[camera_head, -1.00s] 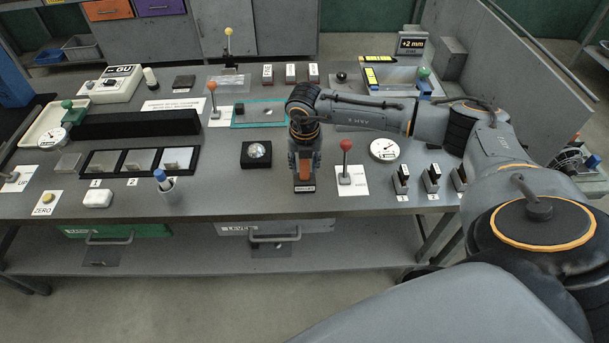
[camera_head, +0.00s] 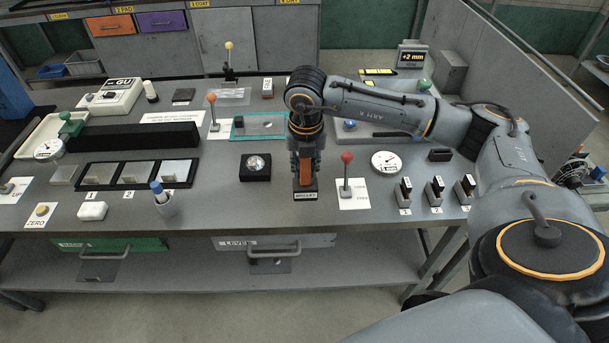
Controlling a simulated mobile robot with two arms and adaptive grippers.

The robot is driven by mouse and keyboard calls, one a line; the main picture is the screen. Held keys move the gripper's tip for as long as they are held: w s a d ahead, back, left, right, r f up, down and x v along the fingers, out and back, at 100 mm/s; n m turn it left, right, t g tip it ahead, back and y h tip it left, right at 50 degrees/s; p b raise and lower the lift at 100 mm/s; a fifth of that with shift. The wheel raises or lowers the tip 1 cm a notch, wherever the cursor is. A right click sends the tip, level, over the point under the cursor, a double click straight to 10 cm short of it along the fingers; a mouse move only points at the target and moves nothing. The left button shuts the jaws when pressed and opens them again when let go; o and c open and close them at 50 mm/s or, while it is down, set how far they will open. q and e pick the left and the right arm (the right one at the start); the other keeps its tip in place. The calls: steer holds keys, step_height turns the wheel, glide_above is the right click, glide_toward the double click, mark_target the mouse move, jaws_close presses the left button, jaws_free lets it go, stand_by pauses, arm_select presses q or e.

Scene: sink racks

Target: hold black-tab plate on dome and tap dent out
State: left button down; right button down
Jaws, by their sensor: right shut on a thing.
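My right gripper (camera_head: 306,170) points straight down over the bench and is shut on an orange-brown thing, apparently the mallet (camera_head: 306,182). A dark block labelled MALLET (camera_head: 306,195) lies right below it; whether the mallet touches the block is unclear. The dome (camera_head: 256,162) is a shiny silver cap in a square black block, left of the gripper. A teal-edged mat (camera_head: 283,134) lies behind the dome. A small plate with a dark tab (camera_head: 240,123) seems to lie on its left part; the dent is too small to tell. My left gripper is out of view.
A red-knobbed post (camera_head: 347,158) stands close right of the gripper, with a dial (camera_head: 386,163) beyond. Several small dark holders (camera_head: 405,190) stand at the front right. A pen cup (camera_head: 166,203) and framed trays (camera_head: 136,167) are left.

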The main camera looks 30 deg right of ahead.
steer(key=s+a+r+b, duration=0.3)
steer(key=s+a+r, duration=0.2)
steer(key=s, duration=0.4)
steer(key=shift+a+r, duration=0.2)
steer(key=shift+r, duration=0.15)
